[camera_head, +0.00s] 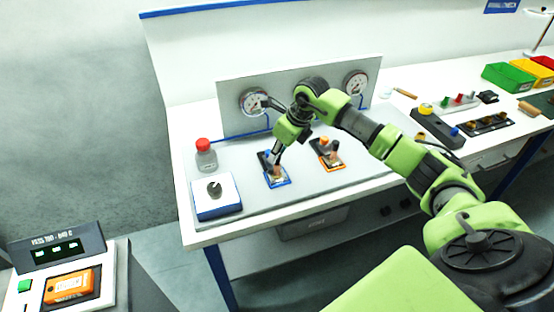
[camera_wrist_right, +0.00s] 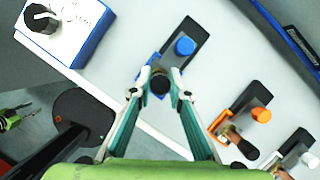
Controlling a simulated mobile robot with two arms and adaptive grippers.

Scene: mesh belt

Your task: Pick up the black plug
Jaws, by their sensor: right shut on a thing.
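My right gripper (camera_head: 276,164) reaches down over the blue-edged holder (camera_head: 280,183) on the bench. In the right wrist view my fingertips (camera_wrist_right: 159,92) are closed on either side of a round, dark black plug (camera_wrist_right: 160,82). The plug sits over the near end of the blue-edged holder, with a blue knob (camera_wrist_right: 184,46) just beyond it. I cannot tell whether the plug is seated or slightly raised. In the head view the fingers mostly hide the plug.
Beside it stands an orange-edged holder (camera_head: 333,166) with an orange knob. A panel with gauges (camera_head: 254,101) stands behind. Coloured bins (camera_head: 508,78) are far right.

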